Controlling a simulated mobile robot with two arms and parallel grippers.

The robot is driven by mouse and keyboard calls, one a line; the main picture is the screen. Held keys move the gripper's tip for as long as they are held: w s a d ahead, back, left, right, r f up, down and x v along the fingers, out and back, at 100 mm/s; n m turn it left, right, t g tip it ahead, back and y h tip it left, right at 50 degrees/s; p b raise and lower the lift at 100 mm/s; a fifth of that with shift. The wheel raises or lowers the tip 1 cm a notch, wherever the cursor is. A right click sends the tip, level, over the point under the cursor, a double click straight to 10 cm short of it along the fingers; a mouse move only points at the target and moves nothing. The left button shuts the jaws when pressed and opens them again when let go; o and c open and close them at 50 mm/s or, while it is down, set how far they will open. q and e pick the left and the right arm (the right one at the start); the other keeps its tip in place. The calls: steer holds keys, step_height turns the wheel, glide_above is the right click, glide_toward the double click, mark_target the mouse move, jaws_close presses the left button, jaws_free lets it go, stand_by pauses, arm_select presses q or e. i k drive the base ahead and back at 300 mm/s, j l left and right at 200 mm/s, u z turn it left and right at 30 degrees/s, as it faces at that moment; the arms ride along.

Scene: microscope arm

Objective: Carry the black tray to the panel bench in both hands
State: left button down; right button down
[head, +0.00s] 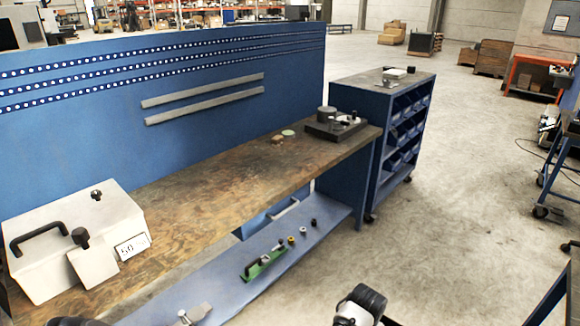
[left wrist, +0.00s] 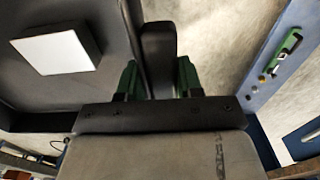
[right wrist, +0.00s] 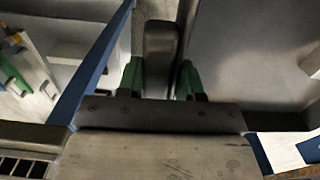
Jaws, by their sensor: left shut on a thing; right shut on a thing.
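The black tray (left wrist: 45,95) fills the left part of the left wrist view, with a white square piece on it. My left gripper (left wrist: 158,80) has its green fingers shut on a dark upright handle at the tray's edge. In the right wrist view the tray (right wrist: 250,55) lies to the right, and my right gripper (right wrist: 160,82) is shut on a similar handle. The tray does not show clearly in the head view. The panel bench (head: 215,195), with a worn brown top and a tall blue perforated back panel (head: 160,90), stands ahead and to the left.
A pale case (head: 75,240) with a black handle stands at the bench's left end, a dark device (head: 335,125) at its right end. The middle of the top is mostly clear. A blue lower shelf (head: 240,275) holds small parts.

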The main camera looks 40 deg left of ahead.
mark_target(253, 173)
steer(key=i+z, duration=0.1)
steer(key=i, duration=0.95)
steer(key=i+u, duration=0.15)
steer(key=u, duration=0.25)
steer(key=i+u, duration=0.15)
steer(key=u, duration=2.4)
